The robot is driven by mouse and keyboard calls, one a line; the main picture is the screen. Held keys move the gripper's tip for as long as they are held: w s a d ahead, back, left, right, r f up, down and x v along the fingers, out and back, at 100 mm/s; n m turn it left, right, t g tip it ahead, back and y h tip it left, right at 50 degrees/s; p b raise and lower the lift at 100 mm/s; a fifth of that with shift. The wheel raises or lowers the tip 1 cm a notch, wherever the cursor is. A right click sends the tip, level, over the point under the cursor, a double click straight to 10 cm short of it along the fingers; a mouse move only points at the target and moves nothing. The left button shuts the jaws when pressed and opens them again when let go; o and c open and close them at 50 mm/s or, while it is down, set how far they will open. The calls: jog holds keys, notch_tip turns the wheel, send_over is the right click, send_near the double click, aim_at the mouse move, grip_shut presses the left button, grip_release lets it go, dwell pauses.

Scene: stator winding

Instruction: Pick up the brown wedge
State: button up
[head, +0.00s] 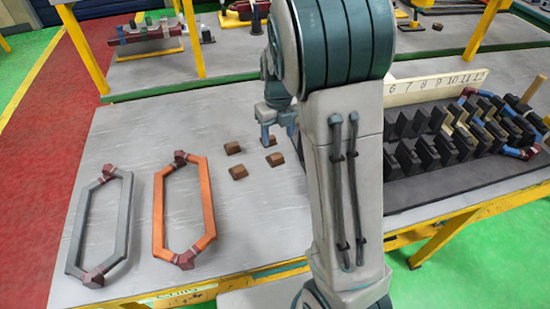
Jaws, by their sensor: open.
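Several small brown wedges lie on the grey tabletop in the head view. One brown wedge (268,141) is at the back right of the group, directly under or just behind my gripper's left finger. Another brown wedge (232,147) lies to its left, one (275,159) lies in front of it, and one (238,172) lies at the front left. My gripper (278,135) points down near the back right wedge, with its blue fingers apart and nothing seen between them. I cannot tell whether it touches that wedge. My arm hides part of the table to the right.
An orange coil (158,212) and a grey coil (76,225) lie flat to the left. At right stands a dark slotted stator block (405,158) with a numbered board (410,90) behind it. A yellow-framed shelf (150,80) is at the back. Table around the wedges is clear.

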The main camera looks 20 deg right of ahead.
aim_at(276, 155)
jog(key=f, duration=0.8)
jog(key=shift+s+a+p, duration=0.15)
jog(key=shift+a+p, duration=0.2)
jog(key=shift+r, duration=0.1)
jog(key=c, duration=0.8)
